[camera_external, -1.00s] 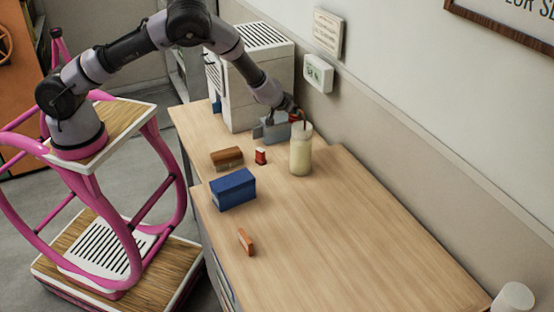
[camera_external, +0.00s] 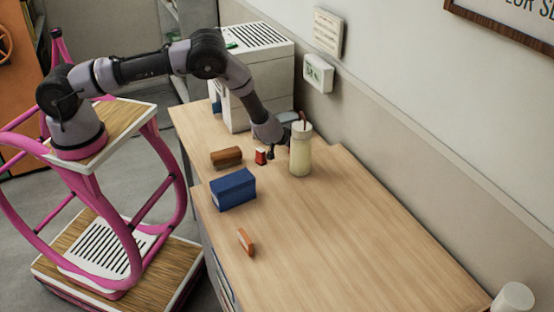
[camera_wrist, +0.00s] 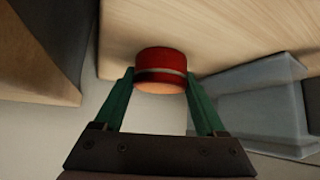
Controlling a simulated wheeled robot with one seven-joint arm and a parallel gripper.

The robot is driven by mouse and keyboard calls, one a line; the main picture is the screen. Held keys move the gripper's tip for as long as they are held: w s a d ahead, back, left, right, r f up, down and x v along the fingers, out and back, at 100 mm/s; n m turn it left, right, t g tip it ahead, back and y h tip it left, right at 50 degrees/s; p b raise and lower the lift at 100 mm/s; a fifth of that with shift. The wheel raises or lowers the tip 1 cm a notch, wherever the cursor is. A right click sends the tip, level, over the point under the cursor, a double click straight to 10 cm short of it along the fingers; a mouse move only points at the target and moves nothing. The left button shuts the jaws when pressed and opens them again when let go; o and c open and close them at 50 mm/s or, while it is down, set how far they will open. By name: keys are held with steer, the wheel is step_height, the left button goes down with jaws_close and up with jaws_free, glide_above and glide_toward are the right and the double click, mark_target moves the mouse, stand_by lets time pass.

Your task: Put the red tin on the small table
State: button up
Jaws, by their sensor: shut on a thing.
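The red tin (camera_wrist: 160,60) is a short red cylinder with a pale band, seen in the wrist view. It sits between the green fingers of my gripper (camera_wrist: 160,92), which is shut on it. In the external view my gripper (camera_external: 271,153) is low over the wooden desk (camera_external: 330,225), left of the cream jar. I cannot tell which surface is the small table.
A cream jar (camera_external: 300,158) with a stick stands close right of my gripper. A white cabinet (camera_external: 262,70) stands behind. The desk's right front is clear.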

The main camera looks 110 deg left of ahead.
steer(key=o, duration=1.6)
steer(key=shift+f, duration=0.1)
steer(key=shift+c, duration=0.2)
steer(key=v, duration=1.2)
